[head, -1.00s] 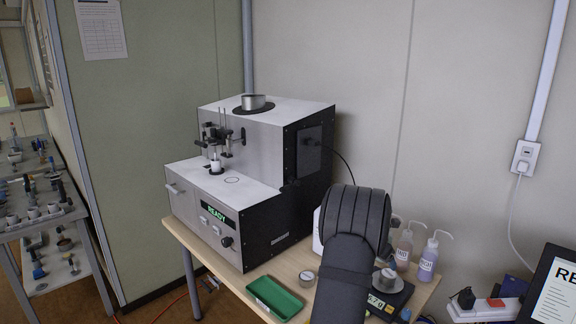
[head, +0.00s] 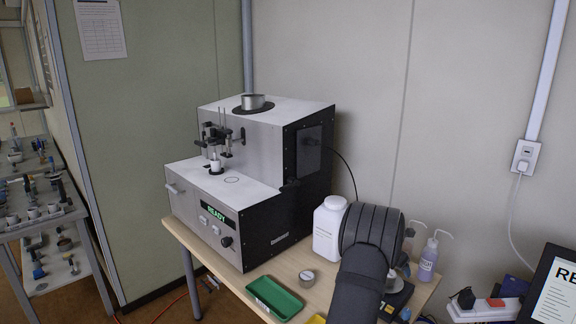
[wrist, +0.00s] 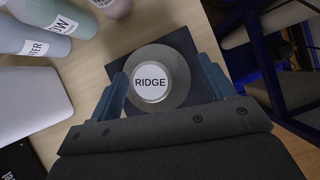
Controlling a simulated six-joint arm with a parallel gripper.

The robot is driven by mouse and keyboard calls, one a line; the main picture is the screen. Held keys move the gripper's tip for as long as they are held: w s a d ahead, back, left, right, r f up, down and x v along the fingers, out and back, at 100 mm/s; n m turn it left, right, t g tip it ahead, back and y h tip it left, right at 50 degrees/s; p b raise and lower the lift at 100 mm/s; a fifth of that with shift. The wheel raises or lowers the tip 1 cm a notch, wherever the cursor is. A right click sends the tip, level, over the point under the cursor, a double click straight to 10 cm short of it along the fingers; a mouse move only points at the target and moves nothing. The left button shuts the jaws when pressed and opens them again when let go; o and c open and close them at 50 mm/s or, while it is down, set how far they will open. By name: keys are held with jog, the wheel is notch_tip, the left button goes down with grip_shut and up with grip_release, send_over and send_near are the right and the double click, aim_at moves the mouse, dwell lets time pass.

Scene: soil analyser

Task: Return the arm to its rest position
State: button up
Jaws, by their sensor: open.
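My gripper (wrist: 161,70) is open in the wrist view, with one blue-grey finger on each side of a round tin (wrist: 150,80) labelled RIDGE. I see gaps between the fingers and the tin, and nothing is held. I cannot tell how far above the tin the fingertips are. The tin sits on a dark square balance (wrist: 190,50). In the head view my dark arm covers the gripper and most of the balance (head: 398,302).
The analyser (head: 240,185) stands on the wooden table with READY lit. Near my arm are a white jar (head: 328,230), a small tin (head: 307,279), a green tray (head: 274,299) and wash bottles (head: 428,262). A power strip (head: 485,309) and screen are at right.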

jog(key=s+d+r, duration=0.5)
jog(key=s+r, duration=0.1)
jog(key=s, duration=0.2)
jog(key=w+a+f+n, duration=0.1)
jog(key=w+a+f, duration=0.1)
jog(key=w+a, duration=0.4)
jog(key=w+a+f+n+t+y, duration=0.1)
jog(key=w+a, duration=0.6)
jog(key=a, duration=1)
jog(key=w+a+f+n, duration=0.2)
jog(key=w+a+f, duration=0.3)
jog(key=a, duration=0.7)
jog(key=shift+w+f+t+y, duration=0.15)
jog(key=shift+w+t+y, duration=0.25)
jog(key=shift+w, duration=0.35)
jog(key=s+d+r, duration=0.2)
jog(key=s+d, duration=0.1)
jog(key=d, duration=0.6)
jog(key=s+d+r+m+h, duration=0.1)
jog(key=s+d, duration=0.3)
jog(key=d, duration=0.5)
jog(key=shift+s+d+r+m+g, duration=0.3)
jog(key=shift+r, duration=0.6)
